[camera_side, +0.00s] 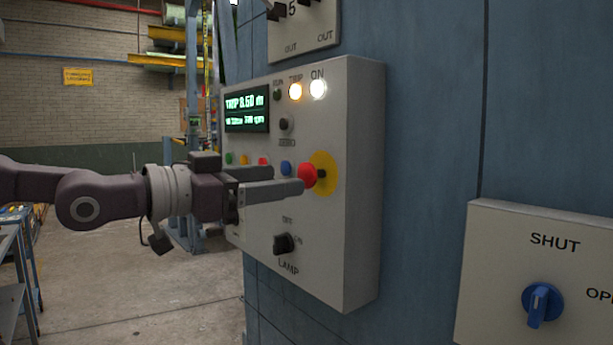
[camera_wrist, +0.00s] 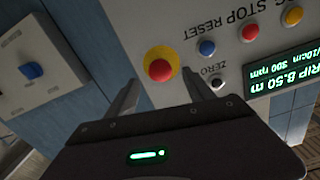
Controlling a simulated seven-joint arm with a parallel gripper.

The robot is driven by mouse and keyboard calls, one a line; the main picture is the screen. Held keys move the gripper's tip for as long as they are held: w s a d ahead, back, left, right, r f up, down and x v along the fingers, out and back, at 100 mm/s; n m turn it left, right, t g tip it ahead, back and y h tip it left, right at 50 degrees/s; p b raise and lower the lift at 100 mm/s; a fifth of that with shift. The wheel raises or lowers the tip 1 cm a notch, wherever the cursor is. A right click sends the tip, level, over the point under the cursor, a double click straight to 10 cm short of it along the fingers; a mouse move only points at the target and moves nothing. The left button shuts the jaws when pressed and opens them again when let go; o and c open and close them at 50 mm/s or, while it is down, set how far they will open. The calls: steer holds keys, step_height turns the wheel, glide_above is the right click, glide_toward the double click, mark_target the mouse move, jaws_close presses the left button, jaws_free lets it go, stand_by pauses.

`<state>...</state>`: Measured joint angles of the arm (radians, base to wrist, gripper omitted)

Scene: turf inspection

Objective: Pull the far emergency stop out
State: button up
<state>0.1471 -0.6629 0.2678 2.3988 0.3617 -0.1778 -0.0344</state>
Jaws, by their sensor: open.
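An emergency stop with a round red head (camera_side: 307,176) stands out from a yellow disc (camera_side: 325,174) on the pale control box (camera_side: 345,235). It also shows in the wrist view as a red head (camera_wrist: 160,70) on its yellow disc. No other mushroom-shaped stop is visible. My gripper (camera_side: 288,180) is open and empty, pointing at the head from the left. The near fingertip overlaps the head's left edge in the side view. In the wrist view, my fingertips (camera_wrist: 160,81) lie either side of the head's lower part. I cannot tell whether they touch it.
A row of small buttons, including a blue one (camera_side: 285,168), sits close to my fingers. A black lamp knob (camera_side: 284,244) is below, and a lit display (camera_side: 246,110) above. A second box with a blue handle (camera_side: 542,304) stands at right. Open floor lies left.

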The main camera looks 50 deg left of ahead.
mark_target(302, 176)
steer(key=w, duration=0.7)
steer(key=shift+r, duration=0.1)
jaws_close()
